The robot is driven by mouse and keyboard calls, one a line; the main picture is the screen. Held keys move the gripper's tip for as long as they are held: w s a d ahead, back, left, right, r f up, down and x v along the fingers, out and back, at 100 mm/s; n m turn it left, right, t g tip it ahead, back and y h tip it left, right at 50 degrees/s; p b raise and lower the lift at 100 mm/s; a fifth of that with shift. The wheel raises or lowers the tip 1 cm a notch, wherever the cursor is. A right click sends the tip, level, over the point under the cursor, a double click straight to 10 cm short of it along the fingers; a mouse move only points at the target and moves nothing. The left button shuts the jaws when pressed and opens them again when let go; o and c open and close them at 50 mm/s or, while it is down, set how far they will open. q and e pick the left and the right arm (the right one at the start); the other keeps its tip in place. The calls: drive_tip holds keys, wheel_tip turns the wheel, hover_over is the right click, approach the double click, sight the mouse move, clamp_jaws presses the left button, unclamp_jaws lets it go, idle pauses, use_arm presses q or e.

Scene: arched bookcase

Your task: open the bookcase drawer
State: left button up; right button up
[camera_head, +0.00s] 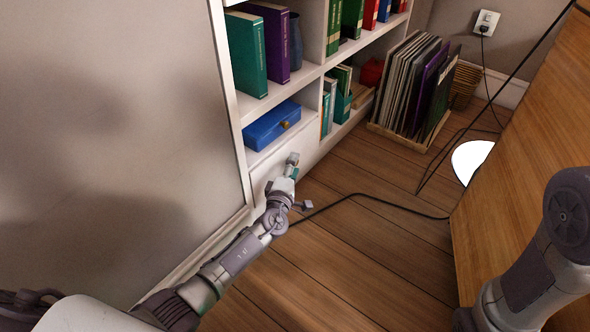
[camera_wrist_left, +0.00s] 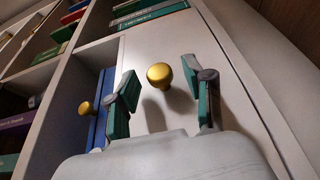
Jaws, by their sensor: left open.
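The white drawer front (camera_head: 264,174) is at the bottom of the bookcase, below the shelf with a blue box. It looks shut. In the left wrist view the drawer (camera_wrist_left: 185,38) fills the middle and carries a round gold knob (camera_wrist_left: 159,75). My left gripper (camera_head: 294,166) is in front of the drawer and hides its knob in the head view. In the left wrist view the left gripper (camera_wrist_left: 160,79) is open, with its green-padded fingers on either side of the knob and visible gaps to both. I cannot tell how deep the knob is between them.
The blue box (camera_head: 272,125) with its own gold knob sits just above the drawer. A rack of records (camera_head: 412,85) stands right of the bookcase. A black cable (camera_head: 385,201) crosses the wooden floor. A wooden panel (camera_head: 530,150) stands at right. The floor before the drawer is otherwise clear.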

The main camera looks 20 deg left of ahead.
use_arm(q)
drive_tip(key=shift+w, duration=0.95)
clamp_jaws()
